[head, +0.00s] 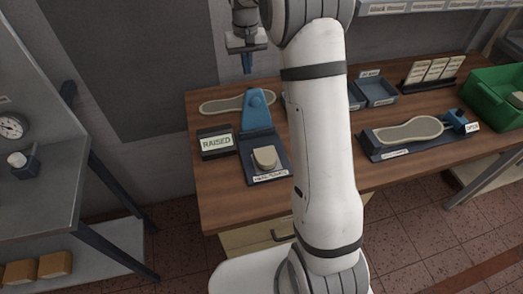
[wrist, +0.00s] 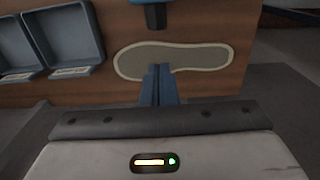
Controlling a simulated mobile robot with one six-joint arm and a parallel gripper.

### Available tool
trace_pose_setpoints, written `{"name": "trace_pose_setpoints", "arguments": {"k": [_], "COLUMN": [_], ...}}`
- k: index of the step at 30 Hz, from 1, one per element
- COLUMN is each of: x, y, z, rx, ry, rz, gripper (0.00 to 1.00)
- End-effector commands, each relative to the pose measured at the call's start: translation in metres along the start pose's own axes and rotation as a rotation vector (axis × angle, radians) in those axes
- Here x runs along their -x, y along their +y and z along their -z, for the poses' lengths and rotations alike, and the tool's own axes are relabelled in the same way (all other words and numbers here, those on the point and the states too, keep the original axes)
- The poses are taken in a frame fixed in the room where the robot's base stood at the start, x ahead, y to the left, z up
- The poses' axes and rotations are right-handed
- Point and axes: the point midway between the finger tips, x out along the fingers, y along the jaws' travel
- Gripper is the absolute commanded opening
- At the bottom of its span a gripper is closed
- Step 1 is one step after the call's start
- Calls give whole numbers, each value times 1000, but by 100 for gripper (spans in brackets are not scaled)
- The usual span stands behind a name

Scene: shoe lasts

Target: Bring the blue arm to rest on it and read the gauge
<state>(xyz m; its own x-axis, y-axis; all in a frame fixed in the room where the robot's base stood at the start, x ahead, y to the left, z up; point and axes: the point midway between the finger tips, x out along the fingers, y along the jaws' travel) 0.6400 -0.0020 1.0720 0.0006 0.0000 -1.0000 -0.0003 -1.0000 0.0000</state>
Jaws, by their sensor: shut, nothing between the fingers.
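In the head view a blue arm (head: 255,112) stands at the back of a dark base plate (head: 249,172). A pale heel-shaped block (head: 265,157) sits on the plate's front part, above a label that is hard to read. A dark sign beside it (head: 216,142) reads "RAISED". My gripper (head: 247,66) is shut and empty, pointing down above the bench behind the blue arm. In the wrist view its blue fingers (wrist: 160,84) are together over a grey sole (wrist: 185,60). A dark blue part (wrist: 155,14) shows at that view's top edge.
The sole (head: 222,105) lies flat behind the sign. Blue trays (head: 374,91), a card stand (head: 432,70), a second fixture with a sole (head: 408,131) and a green crate (head: 492,97) stand right. A round dial (head: 12,126) is on the left grey unit.

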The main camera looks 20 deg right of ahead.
Motion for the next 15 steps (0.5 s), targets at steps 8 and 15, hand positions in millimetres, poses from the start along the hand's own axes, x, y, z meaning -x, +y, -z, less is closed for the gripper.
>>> {"name": "trace_pose_setpoints", "arguments": {"k": [8,15], "x": [-24,-34], "y": [0,0], "z": [0,-1], "rx": [0,0], "ry": [-2,0], "rz": [0,0], "gripper": [0,0]}}
